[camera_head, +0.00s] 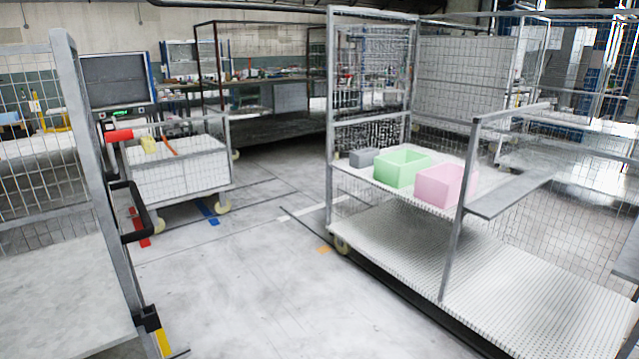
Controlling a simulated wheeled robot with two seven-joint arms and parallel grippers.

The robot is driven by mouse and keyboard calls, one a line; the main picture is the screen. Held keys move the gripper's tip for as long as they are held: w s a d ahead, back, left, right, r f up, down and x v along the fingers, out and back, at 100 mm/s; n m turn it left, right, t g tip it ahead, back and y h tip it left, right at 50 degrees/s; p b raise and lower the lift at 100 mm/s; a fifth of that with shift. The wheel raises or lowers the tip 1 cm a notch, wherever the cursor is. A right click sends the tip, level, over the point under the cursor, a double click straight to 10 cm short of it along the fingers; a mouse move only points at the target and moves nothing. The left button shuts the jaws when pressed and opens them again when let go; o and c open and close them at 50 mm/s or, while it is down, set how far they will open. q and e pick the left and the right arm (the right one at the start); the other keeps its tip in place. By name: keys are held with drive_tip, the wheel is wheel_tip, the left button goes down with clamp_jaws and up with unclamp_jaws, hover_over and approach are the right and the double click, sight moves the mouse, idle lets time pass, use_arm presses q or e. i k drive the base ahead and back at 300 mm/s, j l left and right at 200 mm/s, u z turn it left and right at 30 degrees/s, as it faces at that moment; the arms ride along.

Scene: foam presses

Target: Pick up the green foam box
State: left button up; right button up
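The green foam box (394,173) is an open-topped, light green box. It sits on the upper shelf (352,170) of the wire-mesh cart at the right. A small grey box (364,157) stands just left of it, and a pink foam box (436,187) stands to its right, nearer to me. Neither of my grippers shows in the head view.
The mesh cart's grey upright posts (461,215) and ribbed lower deck (470,260) stand at the right. Another mesh cage cart (85,180) is close on the left. A white trolley (178,172) stands farther back. The floor (240,285) between is clear.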

sight(397, 170)
drive_tip(key=i, duration=2.6)
drive_tip(key=i+j+z, duration=0.15)
drive_tip(key=i+z, duration=0.3)
drive_tip(key=i, duration=0.15)
drive_tip(key=i+j+z, duration=0.3)
drive_tip(key=i+z, duration=0.2)
drive_tip(key=i+j+z, duration=0.45)
drive_tip(key=i+j, duration=0.05)
drive_tip(key=j, duration=0.05)
